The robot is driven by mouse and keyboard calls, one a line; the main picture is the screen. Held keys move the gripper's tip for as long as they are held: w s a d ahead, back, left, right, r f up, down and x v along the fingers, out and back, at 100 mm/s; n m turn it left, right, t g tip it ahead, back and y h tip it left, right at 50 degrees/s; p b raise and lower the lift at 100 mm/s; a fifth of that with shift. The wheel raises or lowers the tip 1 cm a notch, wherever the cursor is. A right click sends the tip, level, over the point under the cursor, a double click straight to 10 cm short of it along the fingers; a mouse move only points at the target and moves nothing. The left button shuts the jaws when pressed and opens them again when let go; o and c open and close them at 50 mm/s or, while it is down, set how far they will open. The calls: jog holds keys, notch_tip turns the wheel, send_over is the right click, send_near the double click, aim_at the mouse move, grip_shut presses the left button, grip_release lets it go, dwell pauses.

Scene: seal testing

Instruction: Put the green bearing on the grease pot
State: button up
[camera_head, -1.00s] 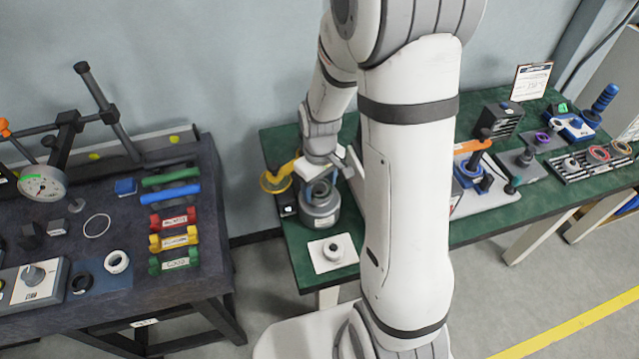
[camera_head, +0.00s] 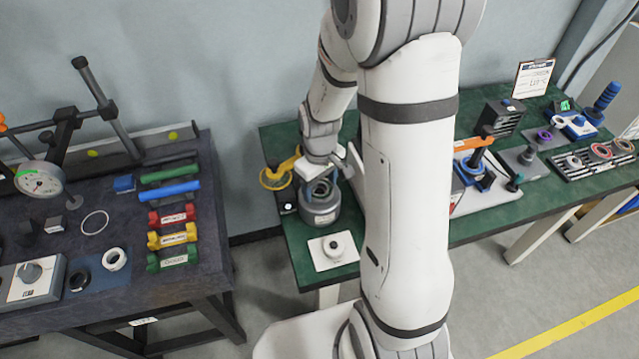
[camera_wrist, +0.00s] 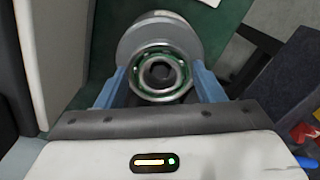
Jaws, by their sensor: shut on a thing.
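The green bearing (camera_wrist: 161,92) is a metal ring with a green band, held between the two blue fingers of my gripper (camera_wrist: 160,74) in the wrist view. The grey grease pot (camera_wrist: 128,48) lies directly behind it in that view. In the head view, my gripper (camera_head: 322,178) is right above the round grey grease pot (camera_head: 320,214), on the left end of the green table.
A white plate (camera_head: 321,259) with a small round part stands in front of the pot. A yellow ring-shaped tool (camera_head: 276,180) is close behind on the left. My arm hides the table's middle. A dark table (camera_head: 120,230) with a gauge and coloured parts stands left, across a gap.

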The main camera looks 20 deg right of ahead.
jog(key=o, duration=1.2)
jog(key=shift+o, duration=0.2)
notch_tip(320, 180, up, 8)
jog(key=p, duration=0.5)
jog(key=shift+p, duration=0.35)
jog(key=s+r+m+t, duration=0.3)
jog(key=s+r+m, duration=0.2)
jog(key=s+r, duration=0.9)
jog(key=v, duration=0.3)
jog(key=shift+b, duration=0.35)
